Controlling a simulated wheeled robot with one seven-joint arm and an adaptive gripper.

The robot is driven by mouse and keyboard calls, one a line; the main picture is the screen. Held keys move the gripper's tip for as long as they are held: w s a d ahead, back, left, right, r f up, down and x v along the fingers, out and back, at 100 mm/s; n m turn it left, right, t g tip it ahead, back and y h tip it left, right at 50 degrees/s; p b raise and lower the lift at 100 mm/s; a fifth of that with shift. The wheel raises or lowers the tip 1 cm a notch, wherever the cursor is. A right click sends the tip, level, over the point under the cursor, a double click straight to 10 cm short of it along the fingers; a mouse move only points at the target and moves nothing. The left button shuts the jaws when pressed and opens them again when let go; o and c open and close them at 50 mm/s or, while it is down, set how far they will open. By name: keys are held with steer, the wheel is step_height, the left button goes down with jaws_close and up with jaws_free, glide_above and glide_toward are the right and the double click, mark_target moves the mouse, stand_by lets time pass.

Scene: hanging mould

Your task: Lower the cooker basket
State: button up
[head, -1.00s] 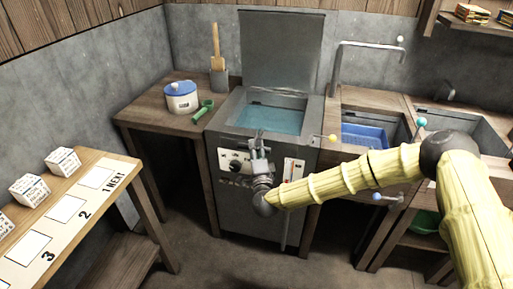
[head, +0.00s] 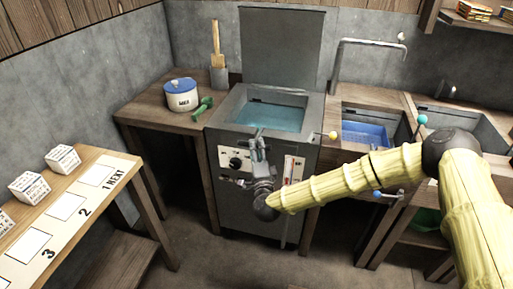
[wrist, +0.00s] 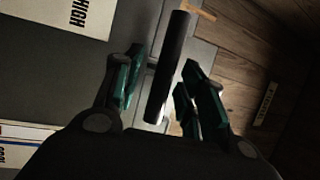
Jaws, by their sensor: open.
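The cooker (head: 222,200) is a grey box with its lid (head: 281,48) standing open and teal liquid (head: 270,117) inside. I cannot make out a basket in the liquid. My gripper (head: 257,140) is in front of the cooker's upper front panel, left of a white gauge with a red mark (head: 293,170). In the wrist view, my gripper (wrist: 162,88) is open, with teal-padded fingers on either side of a dark bar, perhaps a handle (wrist: 170,70). Contact with the bar is not clear. The bar is not distinguishable in the head view.
A dark knob (head: 236,162) is on the panel left of my gripper. A tap (head: 337,70) and a sink with a blue tray (head: 365,134) are at right.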

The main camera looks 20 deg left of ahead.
steer(key=v, duration=1)
steer(key=shift+s+f, duration=0.1)
steer(key=shift+f, duration=0.05)
